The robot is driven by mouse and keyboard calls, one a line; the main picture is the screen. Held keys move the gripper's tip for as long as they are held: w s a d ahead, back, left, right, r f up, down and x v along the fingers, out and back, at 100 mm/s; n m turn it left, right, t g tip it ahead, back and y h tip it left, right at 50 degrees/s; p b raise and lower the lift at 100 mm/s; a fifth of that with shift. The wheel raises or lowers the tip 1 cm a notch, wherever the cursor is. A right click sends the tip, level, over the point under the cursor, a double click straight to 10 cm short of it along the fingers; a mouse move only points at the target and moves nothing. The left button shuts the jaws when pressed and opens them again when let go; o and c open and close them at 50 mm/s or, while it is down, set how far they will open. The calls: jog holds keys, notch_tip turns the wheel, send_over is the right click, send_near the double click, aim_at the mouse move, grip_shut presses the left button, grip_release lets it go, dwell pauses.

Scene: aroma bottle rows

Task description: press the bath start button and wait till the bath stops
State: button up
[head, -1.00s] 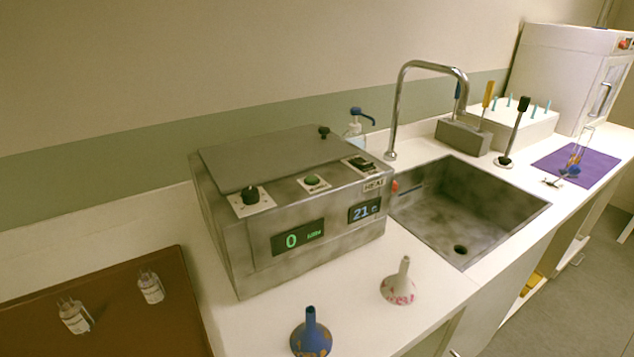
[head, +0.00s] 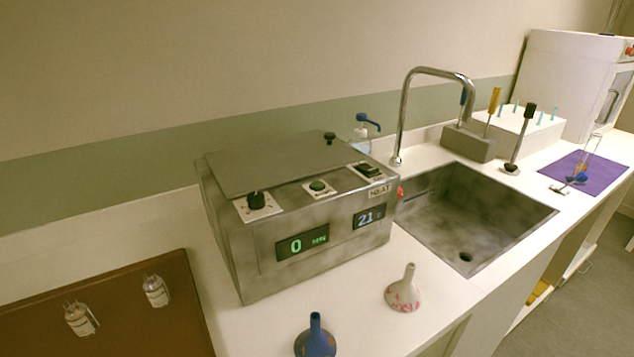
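The bath (head: 232,268) is a grey metal box on the white counter, with a flat grey lid (head: 262,163) shut over its top. A green round button (head: 318,186) sits on a white plate in the middle of its top front edge. A black knob (head: 256,200) is to the left of the button and a black switch (head: 369,170) is to the right, above a HEAT label. The left display (head: 302,244) shows a green 0; the right display (head: 368,216) shows 21. My gripper is not in view.
Two small bottles (head: 156,291) are on a brown tray (head: 190,325) at left. A sink (head: 500,215) with a tall tap (head: 404,110) is at right.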

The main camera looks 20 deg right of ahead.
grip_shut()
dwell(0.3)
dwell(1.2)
